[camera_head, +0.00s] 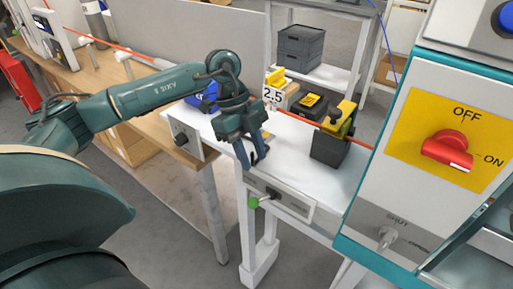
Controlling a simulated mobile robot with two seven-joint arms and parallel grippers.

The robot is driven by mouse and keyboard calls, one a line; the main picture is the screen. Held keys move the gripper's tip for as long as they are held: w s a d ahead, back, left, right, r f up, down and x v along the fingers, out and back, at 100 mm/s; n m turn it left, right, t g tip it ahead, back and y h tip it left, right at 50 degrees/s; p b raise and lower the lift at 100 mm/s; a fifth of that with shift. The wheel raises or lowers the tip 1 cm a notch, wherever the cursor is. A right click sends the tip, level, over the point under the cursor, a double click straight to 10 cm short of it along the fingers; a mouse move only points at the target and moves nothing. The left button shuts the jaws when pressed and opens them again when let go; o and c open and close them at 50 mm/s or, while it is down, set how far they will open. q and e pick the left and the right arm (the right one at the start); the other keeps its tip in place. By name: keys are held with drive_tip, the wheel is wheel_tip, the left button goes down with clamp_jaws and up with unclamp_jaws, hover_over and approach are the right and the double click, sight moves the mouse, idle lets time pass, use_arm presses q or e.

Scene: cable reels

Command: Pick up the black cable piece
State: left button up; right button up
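My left gripper (253,158) points down over the near left edge of the white workbench (309,178). Its two fingers look apart, with nothing visible between them. I cannot make out a black cable piece; it may be hidden behind the gripper or too small to tell. My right gripper is not in view.
A black and yellow device (331,145), a small black and yellow box (309,104) and a "2.5" sign (272,96) stand on the white bench. A blue object (203,98) lies behind my wrist. A control panel with a red switch (449,150) blocks the right side.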

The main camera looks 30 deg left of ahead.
use_arm(q)
drive_tip(key=shift+d+f, duration=0.1)
drive_tip(key=shift+f, duration=0.2)
drive_tip(key=shift+c, duration=0.3)
clamp_jaws()
